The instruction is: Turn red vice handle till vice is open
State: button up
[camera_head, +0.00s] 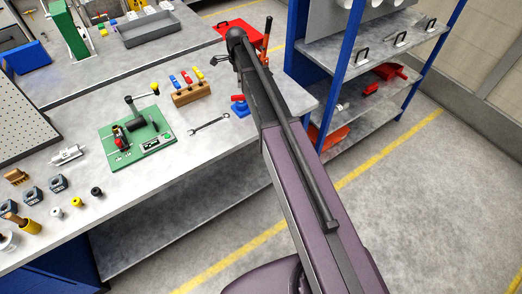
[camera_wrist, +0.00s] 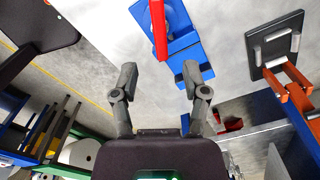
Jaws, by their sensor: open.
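The small blue vice (camera_head: 240,109) with its red handle (camera_head: 237,98) is on the grey bench near its right end, partly behind my arm in the head view. In the wrist view the blue vice (camera_wrist: 184,44) is ahead of my gripper, and the long red handle (camera_wrist: 158,28) points down toward the gap between the fingers. My gripper (camera_wrist: 160,74) is open and empty, its two fingers apart on either side of that line. The handle's end appears short of the fingertips. In the head view my gripper is mostly hidden behind my wrist. The jaw gap cannot be made out.
A spanner (camera_head: 209,125), a wooden block with coloured pieces (camera_head: 190,95) and a green board (camera_head: 138,134) lie left of the vice. A blue-framed shelf (camera_head: 350,50) is at right. The floor beyond the bench is clear.

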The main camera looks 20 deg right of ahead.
jog(key=shift+r+p, duration=2.65)
jog(key=shift+r, duration=0.3)
jog(key=s+f+n+b, duration=0.5)
jog(key=s+n, duration=0.1)
jog(key=s, duration=0.4)
jog(key=s+f+n+b, duration=0.6)
jog(key=s+n, duration=0.1)
jog(key=s, duration=0.3)
jog(key=s+f+n+b, duration=0.5)
jog(key=s+n, duration=0.2)
jog(key=s, duration=0.3)
jog(key=shift+f+b, duration=0.35)
jog(key=shift+d, duration=0.1)
